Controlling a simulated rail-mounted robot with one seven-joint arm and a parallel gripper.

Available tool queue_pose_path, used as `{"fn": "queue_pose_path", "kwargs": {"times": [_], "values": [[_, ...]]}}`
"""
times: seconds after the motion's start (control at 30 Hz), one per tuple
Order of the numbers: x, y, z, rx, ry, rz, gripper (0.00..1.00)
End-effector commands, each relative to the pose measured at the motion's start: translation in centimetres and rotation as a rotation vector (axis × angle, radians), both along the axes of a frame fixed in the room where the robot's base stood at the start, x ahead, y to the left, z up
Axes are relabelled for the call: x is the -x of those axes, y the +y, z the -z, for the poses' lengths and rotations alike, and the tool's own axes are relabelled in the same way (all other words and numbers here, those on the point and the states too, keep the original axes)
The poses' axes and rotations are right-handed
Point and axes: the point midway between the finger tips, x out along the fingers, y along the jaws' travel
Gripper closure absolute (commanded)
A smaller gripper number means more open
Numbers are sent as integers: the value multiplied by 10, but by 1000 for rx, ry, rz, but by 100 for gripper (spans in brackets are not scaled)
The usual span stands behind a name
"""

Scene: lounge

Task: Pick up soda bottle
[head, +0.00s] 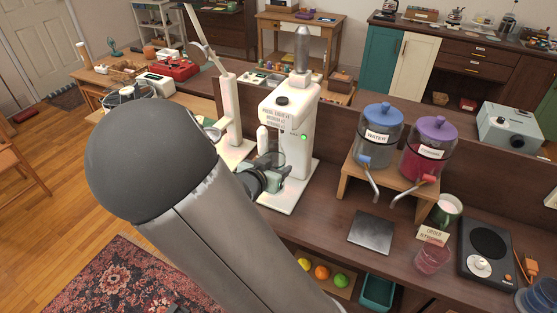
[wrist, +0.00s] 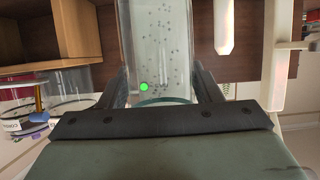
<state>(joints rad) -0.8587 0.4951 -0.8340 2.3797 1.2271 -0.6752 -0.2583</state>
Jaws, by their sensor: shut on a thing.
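The soda bottle (wrist: 160,40) is clear, with small bubbles in it. In the wrist view it lies between the two dark fingers of my gripper (wrist: 162,80), which is shut on it. In the head view my gripper (head: 268,181) is at the front of the white soda machine (head: 300,112), and part of the clear bottle (head: 275,157) shows beside the fingers. My arm hides much of this area. Whether the bottle touches the machine's head or its base cannot be told.
A white lever press (head: 231,105) stands close left of the machine. To the right, a wooden stand (head: 371,184) holds the water jar (head: 378,133) and a pink-filled jar (head: 428,148). A dark square plate (head: 371,232) lies in front. The counter (head: 330,215) has bare room near the stand.

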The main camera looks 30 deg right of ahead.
Motion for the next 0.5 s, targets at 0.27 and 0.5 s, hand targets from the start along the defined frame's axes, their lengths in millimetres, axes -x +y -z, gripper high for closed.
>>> {"fn": "queue_pose_path", "kwargs": {"times": [0.27,0.5], "values": [[22,29,-1,-1,-1,-3,85],[42,53,-1,-1,-1,-3,85]]}}
